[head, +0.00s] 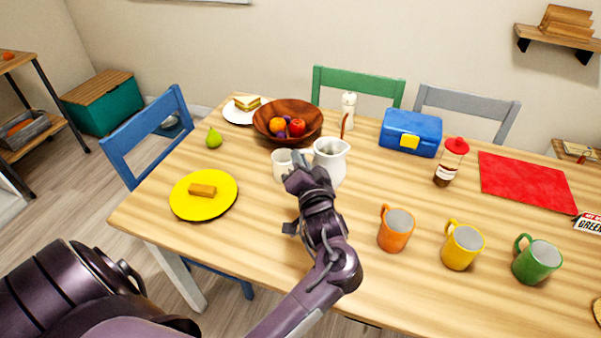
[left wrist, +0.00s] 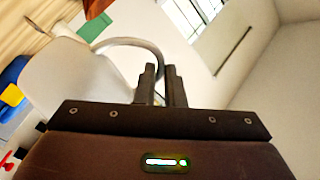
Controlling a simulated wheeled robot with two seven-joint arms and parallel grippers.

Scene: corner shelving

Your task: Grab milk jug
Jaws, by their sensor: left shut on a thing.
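The white milk jug (head: 331,158) stands on the wooden table, just beyond my left gripper. My left gripper (head: 299,176) reaches it from the near side and is shut on its handle. In the left wrist view the jug's pale body (left wrist: 75,85) fills the left side. Its curved handle (left wrist: 140,44) runs to the nearly closed fingers (left wrist: 162,80). The gripper and wrist hide part of the jug's lower left side in the head view. My right gripper is not in view.
A white cup (head: 281,165) stands close left of the jug. A wooden fruit bowl (head: 262,130) and pepper mill (head: 348,108) are behind. Orange (head: 396,231), yellow (head: 461,247) and green (head: 537,262) mugs stand right. A yellow plate (head: 185,208) is left.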

